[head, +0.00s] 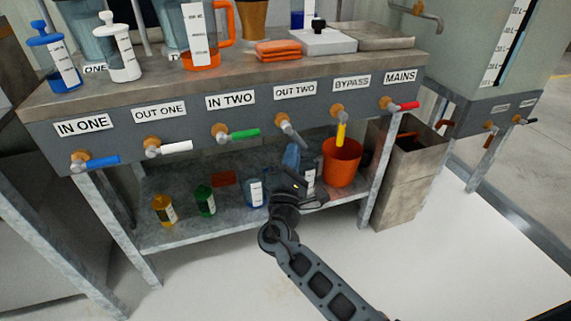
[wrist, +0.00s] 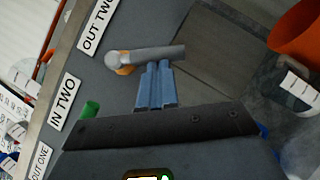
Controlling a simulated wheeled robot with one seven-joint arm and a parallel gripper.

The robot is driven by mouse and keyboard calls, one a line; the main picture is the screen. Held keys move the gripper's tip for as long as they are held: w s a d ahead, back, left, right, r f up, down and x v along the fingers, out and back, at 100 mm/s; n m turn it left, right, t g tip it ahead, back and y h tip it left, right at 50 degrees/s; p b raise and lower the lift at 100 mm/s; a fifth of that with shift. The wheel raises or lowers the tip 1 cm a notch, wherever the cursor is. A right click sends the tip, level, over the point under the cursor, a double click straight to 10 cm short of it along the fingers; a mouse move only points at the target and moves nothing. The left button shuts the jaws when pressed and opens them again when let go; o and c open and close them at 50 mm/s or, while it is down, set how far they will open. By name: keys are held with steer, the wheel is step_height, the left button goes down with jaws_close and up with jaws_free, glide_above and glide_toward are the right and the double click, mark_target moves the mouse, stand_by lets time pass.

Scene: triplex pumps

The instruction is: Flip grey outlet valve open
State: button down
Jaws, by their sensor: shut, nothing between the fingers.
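The grey outlet valve handle (head: 293,134) is below the OUT TWO label on the pump's front panel. It tilts down and to the right from its brass fitting. In the wrist view the grey handle (wrist: 155,53) lies just beyond my fingertips. My gripper (head: 292,150) is below the handle, with its blue fingers pointing up towards it. In the wrist view my gripper (wrist: 158,68) has its fingers together and empty. The tips overlap the handle's edge in the picture; I cannot tell whether they touch it.
The green handle (head: 240,134) is to the left and the yellow handle (head: 341,133), pointing down, to the right. An orange bucket (head: 342,165) stands on the lower shelf (head: 230,228) right of my gripper. Several small bottles stand there too. The floor in front is clear.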

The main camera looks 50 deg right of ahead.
steer(key=shift+s+d+r+n+t+b, duration=0.45)
steer(key=shift+d+r+n+b, duration=0.05)
steer(key=shift+d+n+b, duration=0.2)
steer(key=shift+s+d+r+n+t+b, duration=0.4)
steer(key=shift+s+d+r+n+b, duration=0.1)
steer(key=shift+d+n+b, duration=0.2)
steer(key=shift+s+d+r+n+t+b, duration=0.4)
steer(key=shift+d+r+n+t+b, duration=0.1)
steer(key=shift+d+n+b, duration=0.15)
steer(key=shift+r, duration=0.1)
steer(key=s+a+f+b, duration=0.2)
steer(key=s+a+f, duration=0.3)
steer(key=s+f, duration=0.2)
steer(key=shift+s+f+b, duration=0.3)
steer(key=shift+f+b, duration=0.05)
steer(key=shift+f, duration=0.95)
